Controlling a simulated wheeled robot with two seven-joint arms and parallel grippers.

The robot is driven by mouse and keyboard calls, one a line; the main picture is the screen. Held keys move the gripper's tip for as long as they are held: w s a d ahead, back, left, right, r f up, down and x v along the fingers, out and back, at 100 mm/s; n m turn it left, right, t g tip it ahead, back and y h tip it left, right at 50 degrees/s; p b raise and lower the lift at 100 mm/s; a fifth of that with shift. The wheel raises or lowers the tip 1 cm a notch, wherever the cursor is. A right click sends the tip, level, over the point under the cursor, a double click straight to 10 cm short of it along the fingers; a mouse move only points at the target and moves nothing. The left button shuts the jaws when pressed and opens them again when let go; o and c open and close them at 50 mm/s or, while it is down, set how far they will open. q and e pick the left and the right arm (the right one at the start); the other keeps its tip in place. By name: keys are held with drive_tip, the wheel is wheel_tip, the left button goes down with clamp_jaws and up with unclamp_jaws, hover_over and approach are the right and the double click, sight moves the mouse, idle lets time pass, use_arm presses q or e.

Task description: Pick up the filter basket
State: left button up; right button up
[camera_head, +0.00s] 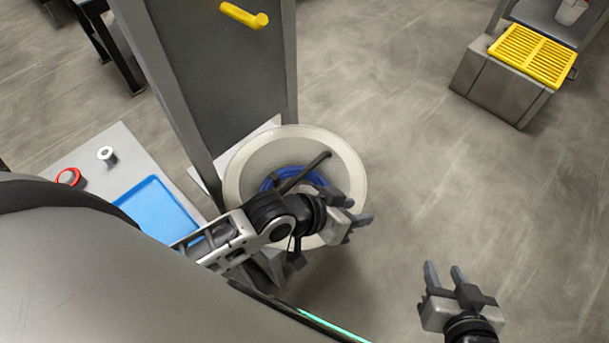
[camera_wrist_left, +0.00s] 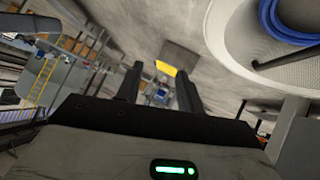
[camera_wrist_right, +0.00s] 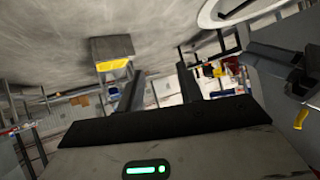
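A large round pale basket-like vessel with a mesh-textured inside (camera_head: 345,160) stands beside a grey upright panel in the head view; I take it for the filter basket, though I cannot be sure. A coiled blue hose (camera_head: 310,176) and a dark bar (camera_head: 318,160) lie in or across it. It also shows at the upper right of the left wrist view (camera_wrist_left: 232,40). My left gripper (camera_head: 357,210) is open and empty over its near right rim, and my arm hides part of it. My right gripper (camera_head: 443,270) is open and empty, apart from it, at the lower right.
A grey panel with a yellow handle (camera_head: 244,15) stands behind the vessel. A blue tray (camera_head: 158,208), a white spool (camera_head: 107,155) and a red ring (camera_head: 69,177) are on a table at left. A yellow slotted grate (camera_head: 533,55) tops a grey box. The floor at right is clear.

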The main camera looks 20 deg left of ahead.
use_arm(q)
wheel_tip(320, 180, down, 2)
drive_tip(key=w+d+m+g+b, duration=0.1)
drive_tip(key=w+d+m+g, duration=0.1)
drive_tip(key=w+g, duration=0.1)
drive_tip(key=n+g+y+b, duration=0.2)
drive_tip(key=g+y+b, duration=0.25)
drive_tip(key=y, duration=0.25)
hover_over(294, 179)
drive_tip(key=shift+g, duration=0.25)
drive_tip(key=f+b, duration=0.1)
drive_tip(key=f, duration=0.3)
drive_tip(key=f+b, duration=0.1)
drive_tip(key=f, duration=0.3)
drive_tip(key=shift+w+d+f, duration=0.15)
drive_tip(key=shift+d+f, duration=0.05)
drive_tip(key=shift+f, duration=0.7)
wheel_tip(294, 179, down, 5)
drive_tip(key=shift+a+r+b, duration=0.1)
drive_tip(key=shift+a+b, duration=0.05)
drive_tip(key=shift+b, duration=0.65)
use_arm(e)
drive_tip(key=f, duration=0.2)
drive_tip(key=a+f+t, duration=0.1)
drive_tip(key=shift+s+f+y, duration=0.25)
drive_tip(key=shift+y, duration=0.15)
use_arm(q)
drive_tip(key=shift+c, duration=0.4)
